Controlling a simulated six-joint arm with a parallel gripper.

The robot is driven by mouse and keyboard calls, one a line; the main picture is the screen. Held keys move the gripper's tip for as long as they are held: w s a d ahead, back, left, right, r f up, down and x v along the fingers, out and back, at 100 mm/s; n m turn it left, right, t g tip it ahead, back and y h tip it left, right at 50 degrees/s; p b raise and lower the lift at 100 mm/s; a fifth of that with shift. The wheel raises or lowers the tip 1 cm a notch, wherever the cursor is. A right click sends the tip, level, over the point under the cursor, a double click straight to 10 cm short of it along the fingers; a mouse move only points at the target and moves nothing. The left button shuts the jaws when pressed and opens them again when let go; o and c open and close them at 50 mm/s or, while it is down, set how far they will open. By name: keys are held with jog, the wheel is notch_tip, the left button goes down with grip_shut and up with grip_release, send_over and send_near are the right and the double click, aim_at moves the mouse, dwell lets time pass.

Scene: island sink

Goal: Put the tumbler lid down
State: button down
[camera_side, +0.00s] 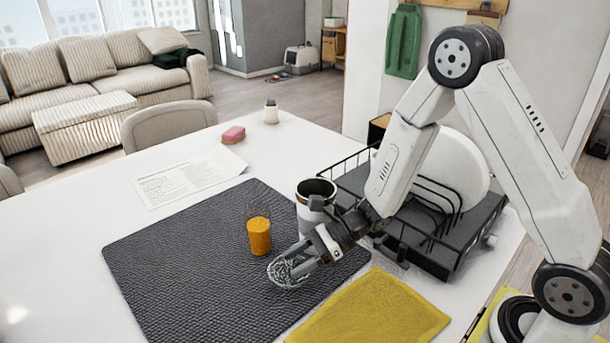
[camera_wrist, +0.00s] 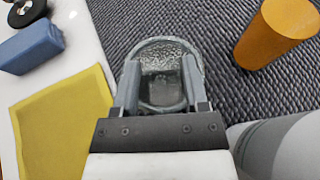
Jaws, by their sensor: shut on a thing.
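The tumbler lid (camera_side: 287,271) is a round, clear piece with a grey rim. My gripper (camera_side: 290,268) is shut on it, with one finger on each side, above the dark textured mat (camera_side: 180,275). The lid (camera_wrist: 160,75) also shows between the fingertips (camera_wrist: 160,85) in the wrist view. I cannot tell whether it touches the mat. The white tumbler (camera_side: 317,188) stands upright and open behind my gripper, partly hidden by it. Part of its pale side (camera_wrist: 280,150) shows in the wrist view.
A glass with orange drink (camera_side: 259,236) stands on the mat close by. A yellow cloth (camera_side: 370,312) lies right of the mat. A black dish rack (camera_side: 430,235) with a white plate is at the right. A pink sponge (camera_side: 233,134) is behind. The mat's left and front are clear.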

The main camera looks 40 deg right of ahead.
jog(key=shift+f, duration=1.7)
jog(key=shift+f, duration=0.15)
jog(key=shift+c, duration=0.5)
grip_release()
jog(key=shift+r, duration=0.2)
jog(key=shift+s+d+r, duration=0.2)
jog(key=shift+s+d, duration=0.05)
jog(key=shift+d, duration=0.4)
jog(key=v, duration=0.4)
jog(key=shift+a+r, duration=0.1)
jog(key=shift+r, duration=0.1)
notch_tip(320, 180, up, 6)
jog(key=shift+r, duration=0.25)
